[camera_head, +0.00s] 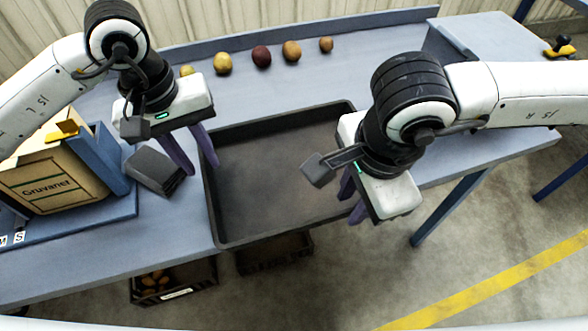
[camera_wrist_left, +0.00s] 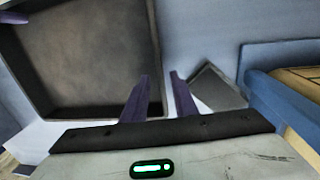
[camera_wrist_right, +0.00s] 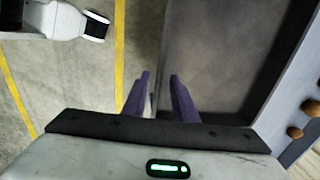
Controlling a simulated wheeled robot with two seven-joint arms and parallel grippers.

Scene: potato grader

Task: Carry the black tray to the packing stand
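The black tray (camera_head: 275,165) lies flat and empty in the middle of the bench, its near end by the front edge. My left gripper (camera_head: 192,160) is at the tray's left wall, fingers apart, one on each side of the rim; the left wrist view shows the fingers (camera_wrist_left: 159,78) and the wall (camera_wrist_left: 152,50). My right gripper (camera_head: 350,200) is at the tray's right wall; its fingers are partly hidden in the head view. The right wrist view shows these fingers (camera_wrist_right: 159,76) apart around the wall (camera_wrist_right: 165,45). I cannot tell which surface is the packing stand.
Several potatoes (camera_head: 261,57) lie in a row behind the tray. A carton (camera_head: 50,180) marked Gruvanet and a dark grey block (camera_head: 154,169) are at left. Crates (camera_head: 175,284) sit below the bench.

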